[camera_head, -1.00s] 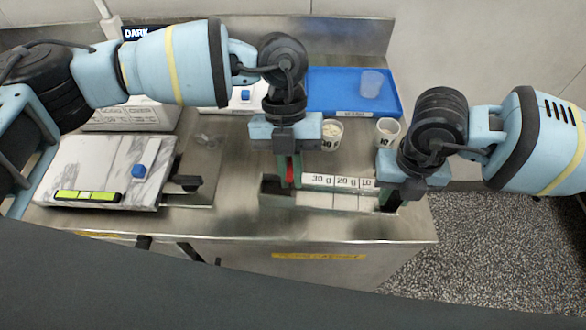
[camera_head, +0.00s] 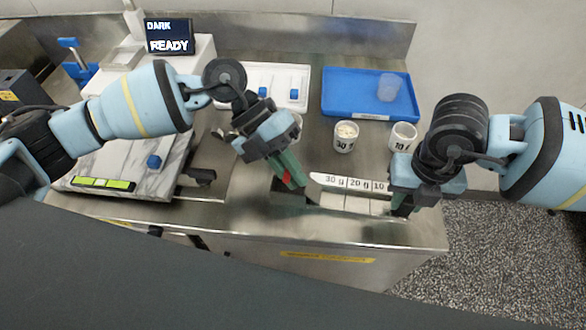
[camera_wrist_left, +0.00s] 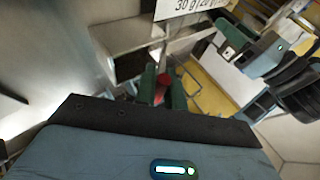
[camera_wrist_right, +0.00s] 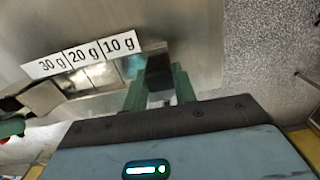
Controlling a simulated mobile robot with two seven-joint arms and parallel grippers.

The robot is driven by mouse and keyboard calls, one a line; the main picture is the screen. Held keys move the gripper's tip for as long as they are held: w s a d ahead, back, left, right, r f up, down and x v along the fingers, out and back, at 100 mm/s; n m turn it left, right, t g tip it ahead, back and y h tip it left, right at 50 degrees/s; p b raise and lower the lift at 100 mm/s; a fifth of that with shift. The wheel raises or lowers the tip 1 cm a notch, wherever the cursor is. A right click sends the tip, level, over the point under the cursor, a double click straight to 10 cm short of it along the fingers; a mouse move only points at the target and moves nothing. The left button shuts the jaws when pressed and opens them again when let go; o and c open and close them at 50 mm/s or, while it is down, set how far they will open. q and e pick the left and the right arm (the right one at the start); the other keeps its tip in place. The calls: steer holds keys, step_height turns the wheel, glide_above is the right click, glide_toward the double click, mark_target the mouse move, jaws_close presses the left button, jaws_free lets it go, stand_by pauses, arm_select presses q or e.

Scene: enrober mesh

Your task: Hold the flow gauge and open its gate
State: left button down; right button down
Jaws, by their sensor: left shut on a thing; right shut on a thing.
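The flow gauge is a low metal trough with a label strip (camera_head: 350,183) reading 30 g, 20 g and 10 g; it also shows in the right wrist view (camera_wrist_right: 82,54). My left gripper (camera_head: 289,178) leans at the gauge's left end, shut on a red piece (camera_wrist_left: 162,82), apparently the gate's handle. The fingers hide most of this piece, so I cannot tell how far the gate is open. My right gripper (camera_head: 402,204) is shut on a dark block (camera_wrist_right: 159,73) at the gauge's 10 g end.
A cup marked 30 (camera_head: 345,137) and a cup marked 10 (camera_head: 403,137) stand behind the gauge. A blue tray (camera_head: 355,105) holds a clear cup. A marble slab (camera_head: 125,160) lies left. The display (camera_head: 169,36) reads DARK, READY. The counter's front edge is close.

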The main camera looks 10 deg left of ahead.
arm_select(q)
steer(key=shift+a+f, duration=0.1)
stand_by(0.3)
steer(key=c, duration=1.5)
jaws_free()
steer(key=v, duration=1.2)
steer(key=shift+s, duration=0.1)
